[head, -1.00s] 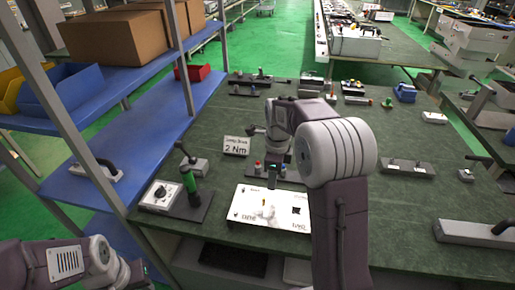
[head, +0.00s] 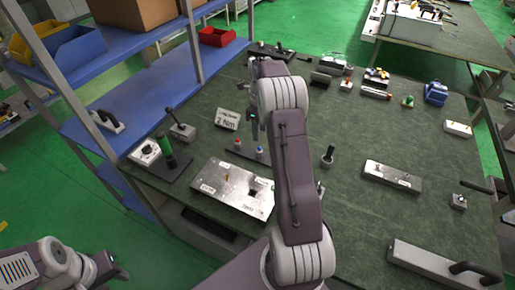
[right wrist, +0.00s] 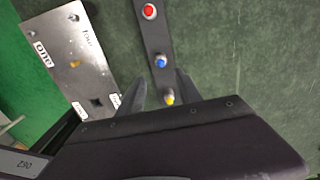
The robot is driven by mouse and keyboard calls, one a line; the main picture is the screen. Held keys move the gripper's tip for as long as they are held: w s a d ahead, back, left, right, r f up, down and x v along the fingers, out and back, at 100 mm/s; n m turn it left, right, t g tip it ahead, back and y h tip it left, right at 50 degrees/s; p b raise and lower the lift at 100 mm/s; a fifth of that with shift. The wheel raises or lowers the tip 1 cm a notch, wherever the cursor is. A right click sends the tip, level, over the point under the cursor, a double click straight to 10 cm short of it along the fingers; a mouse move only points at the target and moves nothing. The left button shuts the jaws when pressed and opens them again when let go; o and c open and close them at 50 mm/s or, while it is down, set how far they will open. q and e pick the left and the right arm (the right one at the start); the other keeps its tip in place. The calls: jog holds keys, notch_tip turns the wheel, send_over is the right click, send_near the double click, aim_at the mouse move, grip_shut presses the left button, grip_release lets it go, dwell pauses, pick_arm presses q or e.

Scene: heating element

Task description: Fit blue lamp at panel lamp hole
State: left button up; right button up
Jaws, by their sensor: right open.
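The blue lamp (right wrist: 160,61) stands on a dark strip (right wrist: 153,36) between a red lamp (right wrist: 149,11) and a yellow lamp (right wrist: 168,97). In the head view the blue lamp (head: 260,152) is right of the red lamp (head: 237,142). The metal panel (head: 215,188) lies in front of the strip; the right wrist view shows the panel (right wrist: 60,40) with a dark square opening and a yellowish spot. My right gripper (right wrist: 160,76) is open and empty, its fingertips either side of the strip near the blue lamp. My left gripper (head: 112,270) is low at left, its jaws unclear.
A "2 Nm" sign (head: 227,119) stands behind the panel. A dark-knobbed part (head: 328,156) and a metal block (head: 392,176) lie to the right. A blue shelf (head: 150,75) borders the bench at left.

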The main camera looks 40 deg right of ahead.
aim_at(260, 147)
jog(key=f, duration=0.3)
jog(key=shift+s+d+f, duration=0.2)
jog(key=shift+s+f, duration=0.05)
jog(key=shift+f, duration=0.05)
jog(key=shift+w+a+f, duration=0.1)
jog(key=shift+w+f, duration=0.05)
jog(key=shift+f, duration=0.3)
notch_tip(260, 147, down, 5)
jog(key=shift+w+r+p, duration=0.15)
jog(key=shift+r+p, duration=0.05)
jog(key=shift+p, duration=0.35)
grip_shut()
